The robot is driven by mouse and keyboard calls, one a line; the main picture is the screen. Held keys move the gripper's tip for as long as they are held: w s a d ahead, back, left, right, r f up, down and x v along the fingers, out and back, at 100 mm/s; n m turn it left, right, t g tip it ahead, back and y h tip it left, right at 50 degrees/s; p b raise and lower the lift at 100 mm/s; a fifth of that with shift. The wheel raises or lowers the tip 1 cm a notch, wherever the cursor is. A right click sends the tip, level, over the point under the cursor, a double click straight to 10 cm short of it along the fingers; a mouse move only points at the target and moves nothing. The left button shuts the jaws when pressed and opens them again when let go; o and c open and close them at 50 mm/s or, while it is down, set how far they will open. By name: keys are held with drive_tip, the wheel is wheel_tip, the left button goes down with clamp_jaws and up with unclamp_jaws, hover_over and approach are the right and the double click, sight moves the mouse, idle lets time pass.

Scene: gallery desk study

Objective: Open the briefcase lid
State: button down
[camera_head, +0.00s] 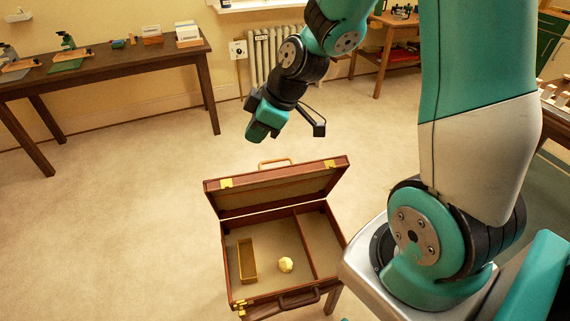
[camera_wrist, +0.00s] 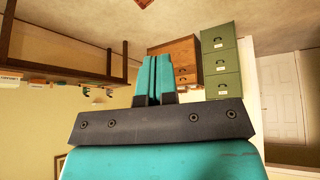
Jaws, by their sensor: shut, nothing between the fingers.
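The brown briefcase (camera_head: 265,292) stands in the lower middle of the head view, with its lid (camera_head: 275,187) raised at the far side and the inside exposed. A tan handle (camera_head: 275,162) shows at the lid's top edge and a darker handle (camera_head: 299,298) on the near side. Inside lie a gold open box (camera_head: 247,260) and a pale yellow faceted ball (camera_head: 285,264), left of a divider. My gripper (camera_head: 258,132) is above and beyond the lid, apart from it. Its teal fingers (camera_wrist: 155,72) are together and empty in the wrist view.
A dark wooden table (camera_head: 110,66) with small items stands at the back left. A white radiator (camera_head: 265,55) is on the back wall. Open carpet (camera_head: 120,190) lies left of the briefcase. The wrist view shows green filing drawers (camera_wrist: 220,62) and a wooden cabinet (camera_wrist: 184,55).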

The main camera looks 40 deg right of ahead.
drive_tip(key=w+d+f+n+t+h+b, duration=0.1)
drive_tip(key=w+d+f+n+t+h, duration=0.15)
drive_tip(key=d+f, duration=1.15)
drive_tip(key=shift+m, duration=0.35)
drive_tip(key=x, duration=0.5)
drive_tip(key=w+p+x, duration=0.1)
drive_tip(key=x, duration=0.2)
drive_tip(key=shift+w+d, duration=0.1)
drive_tip(key=shift+d, duration=0.05)
